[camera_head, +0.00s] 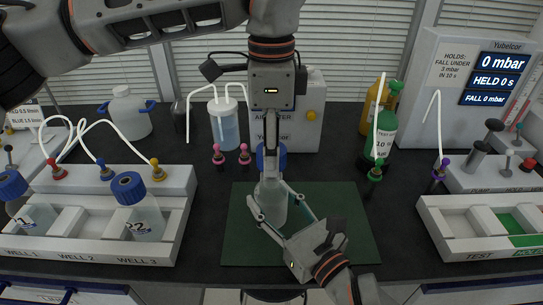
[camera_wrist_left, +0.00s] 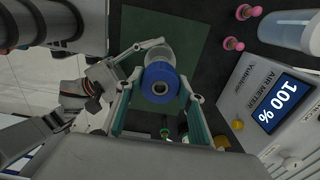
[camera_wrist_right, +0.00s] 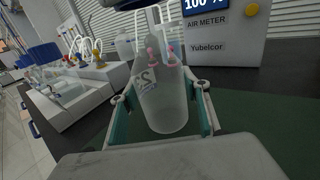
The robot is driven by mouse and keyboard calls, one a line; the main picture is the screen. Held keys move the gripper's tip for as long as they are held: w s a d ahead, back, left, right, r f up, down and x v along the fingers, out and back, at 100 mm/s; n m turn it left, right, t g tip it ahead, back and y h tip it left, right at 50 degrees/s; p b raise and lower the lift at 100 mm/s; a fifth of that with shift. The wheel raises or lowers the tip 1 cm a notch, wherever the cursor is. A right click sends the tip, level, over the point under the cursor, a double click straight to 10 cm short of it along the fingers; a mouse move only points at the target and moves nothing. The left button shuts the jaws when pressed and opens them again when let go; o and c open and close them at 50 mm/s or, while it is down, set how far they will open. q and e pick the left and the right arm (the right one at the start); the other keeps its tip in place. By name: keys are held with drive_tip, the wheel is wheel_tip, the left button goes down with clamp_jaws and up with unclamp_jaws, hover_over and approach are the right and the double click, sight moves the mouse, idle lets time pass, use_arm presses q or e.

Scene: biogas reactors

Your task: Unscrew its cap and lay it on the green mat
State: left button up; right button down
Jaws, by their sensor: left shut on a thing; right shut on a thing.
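A clear bottle (camera_head: 273,205) with a blue cap (camera_head: 262,160) is upright over the green mat (camera_head: 345,245); I cannot tell whether its base touches the mat. My right gripper (camera_head: 270,208) is shut around the bottle's body from the front right. The right wrist view shows the bottle (camera_wrist_right: 165,105) between its fingers, with dark marking on its side. My left gripper (camera_head: 270,150) points straight down from above, shut on the cap. The left wrist view shows the blue cap (camera_wrist_left: 160,85) between its fingers, with the bottle below.
A left rack (camera_head: 110,240) with labelled wells holds two blue-capped bottles (camera_head: 145,215). The air meter (camera_head: 300,115) and a wash bottle (camera_head: 223,125) stand behind the mat. A green cylinder (camera_head: 383,130) is at the back right. The test rack (camera_head: 480,235) is at right. The mat's right part is bare.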

use_arm(q)
wheel_tip(320, 180, up, 2)
drive_tip(key=shift+r, duration=0.15)
use_arm(e)
drive_tip(key=c, duration=1)
unclamp_jaws()
